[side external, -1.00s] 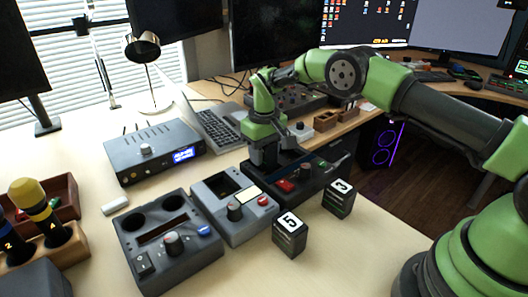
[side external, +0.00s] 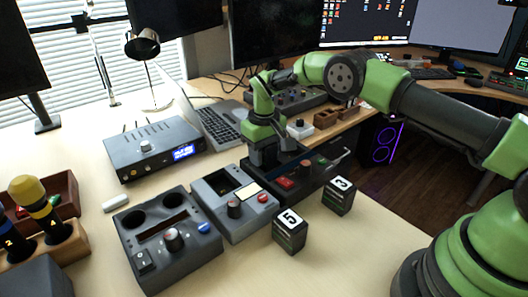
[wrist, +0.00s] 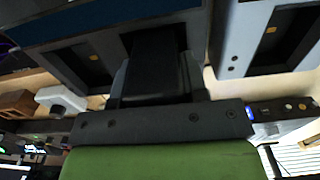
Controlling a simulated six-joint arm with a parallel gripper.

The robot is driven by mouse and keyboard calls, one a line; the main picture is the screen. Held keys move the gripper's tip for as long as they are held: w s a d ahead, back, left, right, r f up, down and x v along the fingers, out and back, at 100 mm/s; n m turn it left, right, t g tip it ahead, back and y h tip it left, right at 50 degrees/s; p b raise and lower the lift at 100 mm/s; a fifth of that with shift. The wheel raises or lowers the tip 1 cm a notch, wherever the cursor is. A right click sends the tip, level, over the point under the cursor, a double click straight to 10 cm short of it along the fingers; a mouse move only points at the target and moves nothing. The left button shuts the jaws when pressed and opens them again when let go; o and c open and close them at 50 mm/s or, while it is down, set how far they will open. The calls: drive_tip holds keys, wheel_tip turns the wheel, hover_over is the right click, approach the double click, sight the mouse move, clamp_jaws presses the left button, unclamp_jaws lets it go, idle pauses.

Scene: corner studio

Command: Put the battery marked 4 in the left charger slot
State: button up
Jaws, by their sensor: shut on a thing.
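My gripper (side external: 264,160) points down at the back left of the dark charger (side external: 308,187), which has a red and a green part on its front. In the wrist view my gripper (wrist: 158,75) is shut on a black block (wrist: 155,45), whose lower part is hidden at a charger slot. No number shows on this block, so I cannot read a 4. This slot is the one nearer the grey device, the left one in the side view. The other slot (wrist: 82,62) looks empty. How deep the block sits is unclear.
Batteries marked 5 (side external: 290,231) and 3 (side external: 339,195) stand in front of the charger. A grey device (side external: 233,203) stands close on its left, with a larger dark one (side external: 167,240) beyond. A laptop (side external: 216,125) is behind. The front tabletop is clear.

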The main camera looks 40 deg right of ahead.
drive_tip(key=o, duration=0.8)
drive_tip(key=shift+f, duration=0.35)
drive_tip(key=shift+r, duration=5.65)
drive_tip(key=shift+r, duration=0.25)
drive_tip(key=s+r+m+t+y, duration=0.1)
drive_tip(key=s+r+t, duration=0.1)
drive_tip(key=s+r, duration=0.5)
drive_tip(key=s+r+m+t, duration=0.1)
drive_tip(key=s+r, duration=0.4)
drive_tip(key=r, duration=0.5)
drive_tip(key=s+t, duration=0.1)
drive_tip(key=s, duration=0.5)
drive_tip(key=s+f+m+t, duration=0.1)
drive_tip(key=s, duration=0.5)
drive_tip(key=s+a+m+t+y, duration=0.1)
drive_tip(key=s+t, duration=0.1)
drive_tip(key=s, duration=0.4)
drive_tip(key=shift+s+a+f, duration=0.1)
drive_tip(key=shift+s+f, duration=0.05)
drive_tip(key=shift+f, duration=0.2)
